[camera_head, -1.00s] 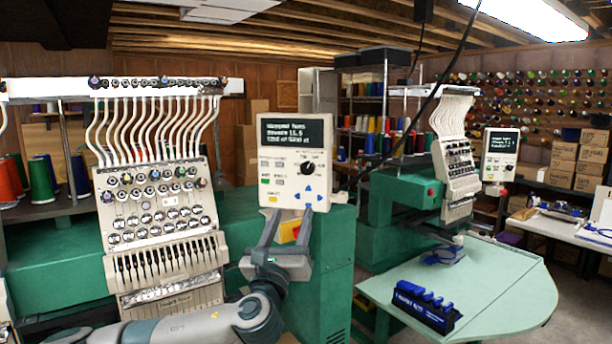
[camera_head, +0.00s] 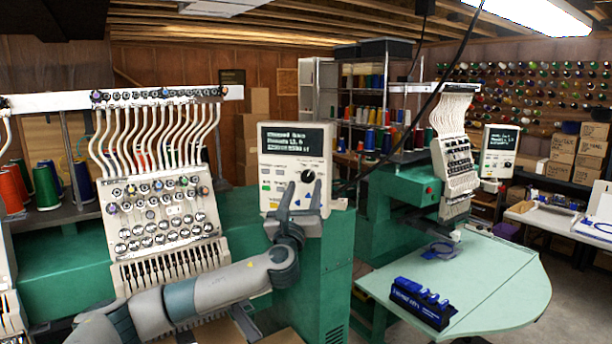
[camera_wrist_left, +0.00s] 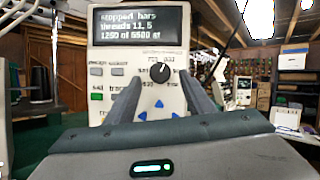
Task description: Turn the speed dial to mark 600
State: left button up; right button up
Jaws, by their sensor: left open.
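The speed dial (camera_head: 307,176) is a black round knob on the right of the beige control panel (camera_head: 266,205), below its dark screen (camera_head: 293,140). In the left wrist view the dial (camera_wrist_left: 160,72) shows a white pointer line, tilted up and slightly right, with small blurred marks above it. My left gripper (camera_head: 301,190) is in front of the panel, just below the dial. In the left wrist view its two fingers (camera_wrist_left: 160,90) are spread, with the dial between and beyond their tips. I cannot tell whether they touch it. My right gripper is out of view.
Blue arrow buttons (camera_wrist_left: 158,107) sit below the dial, and small buttons (camera_wrist_left: 97,97) to its left. The needle head (camera_head: 163,215) of the green embroidery machine stands left of the panel. A pale green table (camera_head: 490,285) with a blue holder (camera_head: 422,300) is at right.

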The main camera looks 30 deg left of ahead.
aim_at(308, 176)
pick_arm(q)
jog(key=shift+p+x, duration=0.45)
jog(key=shift+x, duration=0.95)
jog(key=c, duration=1.1)
